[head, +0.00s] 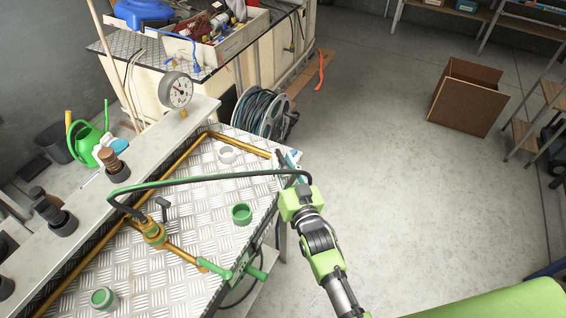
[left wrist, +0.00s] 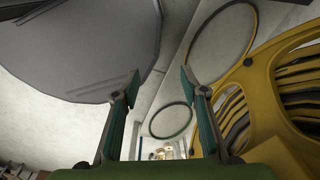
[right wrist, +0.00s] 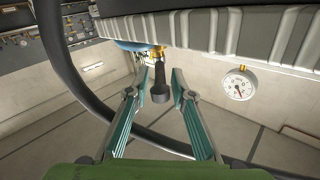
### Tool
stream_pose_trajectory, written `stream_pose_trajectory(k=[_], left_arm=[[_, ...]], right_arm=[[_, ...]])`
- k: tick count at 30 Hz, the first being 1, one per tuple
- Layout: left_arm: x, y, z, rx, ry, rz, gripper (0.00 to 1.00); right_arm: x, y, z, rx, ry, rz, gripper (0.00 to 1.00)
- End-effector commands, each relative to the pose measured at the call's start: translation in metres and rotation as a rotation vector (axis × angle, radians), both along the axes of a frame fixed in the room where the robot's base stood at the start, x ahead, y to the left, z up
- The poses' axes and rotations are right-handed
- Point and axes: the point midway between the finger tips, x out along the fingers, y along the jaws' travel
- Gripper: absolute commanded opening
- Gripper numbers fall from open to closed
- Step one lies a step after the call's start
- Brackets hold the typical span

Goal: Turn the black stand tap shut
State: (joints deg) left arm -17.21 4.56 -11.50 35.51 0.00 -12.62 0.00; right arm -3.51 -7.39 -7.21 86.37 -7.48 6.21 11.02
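In the right wrist view a black tap handle (right wrist: 160,88) on a brass fitting (right wrist: 156,52) shows between and beyond the fingers of my right gripper (right wrist: 160,78). The fingers are open, and I see no contact with the handle. In the head view my right gripper (head: 288,160) is at the right edge of the metal bench, with its arm rising from below.
A black hose (head: 215,177) arches over the bench to near my right gripper; a dark hose (right wrist: 70,80) also crosses the right wrist view. A gauge (right wrist: 238,82) hangs at right. A yellow reel (left wrist: 285,80) is near my left gripper.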

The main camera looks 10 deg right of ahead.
Motion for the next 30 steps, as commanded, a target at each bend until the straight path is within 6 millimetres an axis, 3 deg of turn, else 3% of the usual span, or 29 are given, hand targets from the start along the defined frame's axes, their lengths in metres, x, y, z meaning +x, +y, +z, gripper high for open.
stream_pose_trajectory(k=[10, 14, 30], left_arm=[[-0.002, 0.005, 0.0, 0.005, 0.002, -0.001, 0.4], [-0.001, 0.003, 0.0, 0.003, 0.001, 0.0, 0.4], [0.0, 0.001, 0.0, 0.001, 0.0, 0.0, 0.4]], right_arm=[[-0.001, 0.0, 0.0, -0.002, 0.001, 0.0, 0.27], [-0.011, -0.002, -0.001, -0.002, 0.002, 0.0, 0.27], [-0.107, -0.014, -0.001, 0.0, 0.002, 0.0, 0.27]])
